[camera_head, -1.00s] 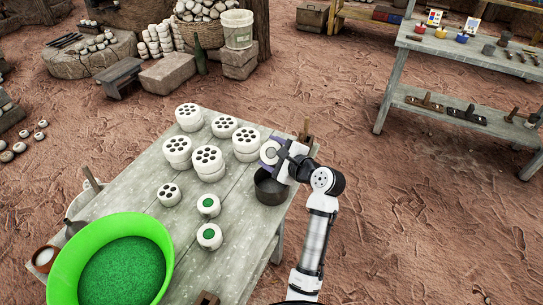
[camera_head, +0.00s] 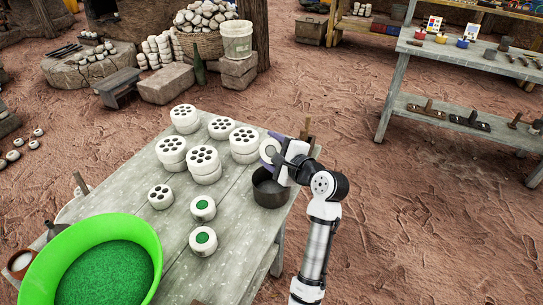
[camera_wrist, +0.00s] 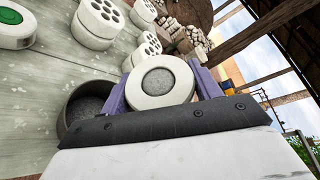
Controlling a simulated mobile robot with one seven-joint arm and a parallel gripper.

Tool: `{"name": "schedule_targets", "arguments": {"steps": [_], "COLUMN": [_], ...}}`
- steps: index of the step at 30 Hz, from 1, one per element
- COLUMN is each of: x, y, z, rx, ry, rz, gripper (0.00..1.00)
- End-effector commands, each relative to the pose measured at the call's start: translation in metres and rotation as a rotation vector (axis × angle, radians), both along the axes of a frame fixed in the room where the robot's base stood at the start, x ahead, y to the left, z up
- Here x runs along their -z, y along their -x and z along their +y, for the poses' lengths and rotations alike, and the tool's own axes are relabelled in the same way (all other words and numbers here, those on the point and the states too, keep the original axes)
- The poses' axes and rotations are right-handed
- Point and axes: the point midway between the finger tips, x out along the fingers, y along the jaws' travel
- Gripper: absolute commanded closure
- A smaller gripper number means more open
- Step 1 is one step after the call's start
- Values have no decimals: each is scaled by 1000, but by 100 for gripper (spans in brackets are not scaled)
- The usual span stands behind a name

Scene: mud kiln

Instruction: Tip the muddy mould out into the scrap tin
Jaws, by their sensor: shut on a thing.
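My gripper (camera_head: 276,151) is shut on a white round mould (camera_wrist: 165,82), which sits between its purple fingers in the wrist view. The mould is turned on its side, its round grey centre facing the wrist camera. I cannot tell whether that grey is mud or the mould's own surface. In the head view the mould (camera_head: 268,149) is partly hidden by my gripper. The dark round scrap tin (camera_head: 270,192) stands on the table right below it. In the wrist view the tin (camera_wrist: 72,117) shows at the left, with rough grey matter inside.
Two white moulds with green fill (camera_head: 203,208) stand left of the tin. Several white moulds with holes (camera_head: 205,159) stand behind them. A big green basin (camera_head: 150,235) of green grains fills the table's front left. The table's right edge (camera_head: 281,232) is close to the tin.

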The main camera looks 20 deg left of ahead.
Motion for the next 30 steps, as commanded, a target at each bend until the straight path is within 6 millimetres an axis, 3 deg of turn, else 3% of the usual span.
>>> {"name": "schedule_targets", "arguments": {"steps": [30], "x": [8], "y": [-4], "z": [-1], "rx": [0], "ry": [82], "rz": [-257], "gripper": [67]}}
